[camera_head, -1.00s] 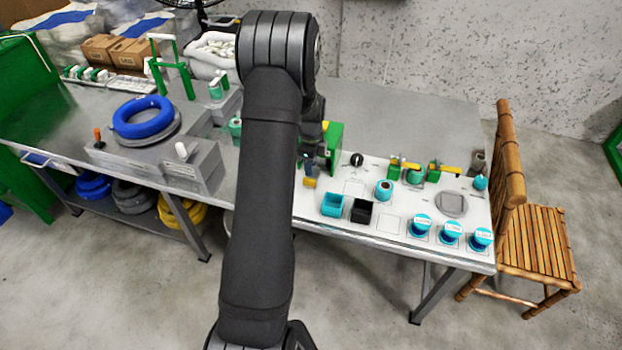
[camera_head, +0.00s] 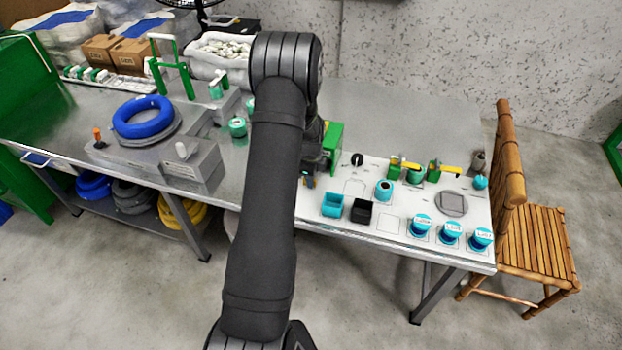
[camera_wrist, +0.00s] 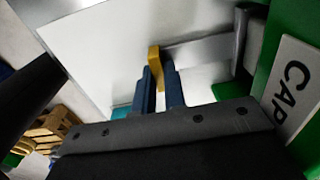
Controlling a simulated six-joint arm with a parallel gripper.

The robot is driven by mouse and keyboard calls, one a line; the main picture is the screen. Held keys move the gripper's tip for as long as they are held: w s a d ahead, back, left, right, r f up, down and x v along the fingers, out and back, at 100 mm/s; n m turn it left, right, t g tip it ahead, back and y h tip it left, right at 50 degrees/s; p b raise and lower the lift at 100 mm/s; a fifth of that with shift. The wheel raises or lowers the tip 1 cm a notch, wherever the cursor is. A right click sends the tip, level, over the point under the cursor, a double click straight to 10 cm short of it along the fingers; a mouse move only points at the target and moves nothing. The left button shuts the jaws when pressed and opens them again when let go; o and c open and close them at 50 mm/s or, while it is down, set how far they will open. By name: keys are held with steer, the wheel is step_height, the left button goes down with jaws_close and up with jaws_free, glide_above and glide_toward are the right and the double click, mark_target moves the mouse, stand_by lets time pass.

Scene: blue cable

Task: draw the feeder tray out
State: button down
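The green feeder box (camera_head: 333,140) stands on the white board and shows in the wrist view with a "CAP" label (camera_wrist: 292,88). A flat grey metal piece (camera_wrist: 200,50), which looks like the feeder tray, reaches left from the box side. A yellow tab (camera_wrist: 154,64) stands at its outer end. My gripper (camera_wrist: 161,75) has its two blue fingers close together around this tab, and the tab fills the narrow gap at the tips. In the head view my gripper (camera_head: 308,182) is low by the box's left side, and my arm hides the tab.
A teal bin (camera_head: 332,205) and a black bin (camera_head: 361,211) stand just right of my gripper. Several teal jars (camera_head: 450,233) stand near the front right edge. A grey fixture with a blue cable coil (camera_head: 143,117) is at the left. A bamboo chair (camera_head: 540,240) stands at the right.

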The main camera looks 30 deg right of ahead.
steer(key=s+a, duration=0.9)
stand_by(0.3)
steer(key=c, duration=1.5)
jaws_free()
step_height(320, 180, up, 18)
steer(key=shift+f, duration=0.25)
step_height(320, 180, down, 18)
steer(key=shift+r, duration=0.25)
